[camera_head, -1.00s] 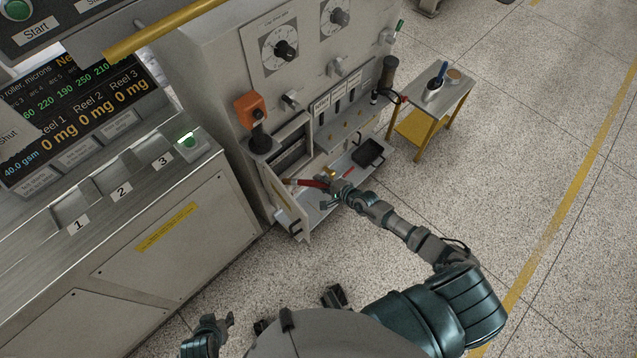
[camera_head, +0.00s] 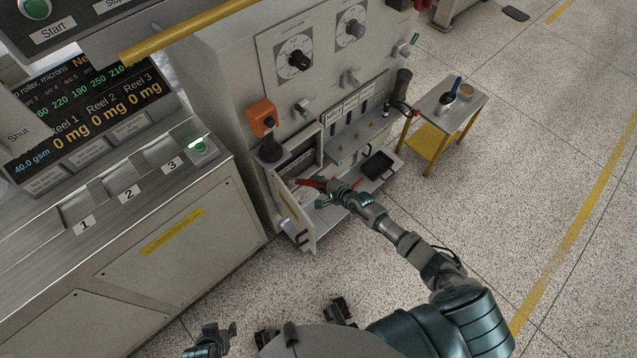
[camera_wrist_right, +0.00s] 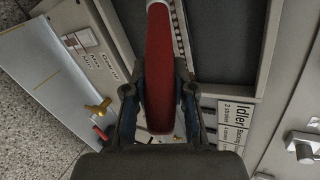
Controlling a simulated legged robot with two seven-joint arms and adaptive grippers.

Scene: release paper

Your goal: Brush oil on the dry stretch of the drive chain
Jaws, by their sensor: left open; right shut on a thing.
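My right gripper (camera_head: 338,190) is shut on a red handle (camera_head: 312,183), at the open front compartment of the grey machine. My left gripper (camera_head: 228,338) is open and empty at the bottom left, over the floor.
An open door (camera_head: 296,222) hangs at the compartment's left front. A black tray (camera_head: 378,165) sits on the shelf to the right of my right gripper. A small yellow-legged table (camera_head: 470,103) holds a blue-handled item and a round container. A console (camera_head: 190,230) stands left. Floor at right is clear.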

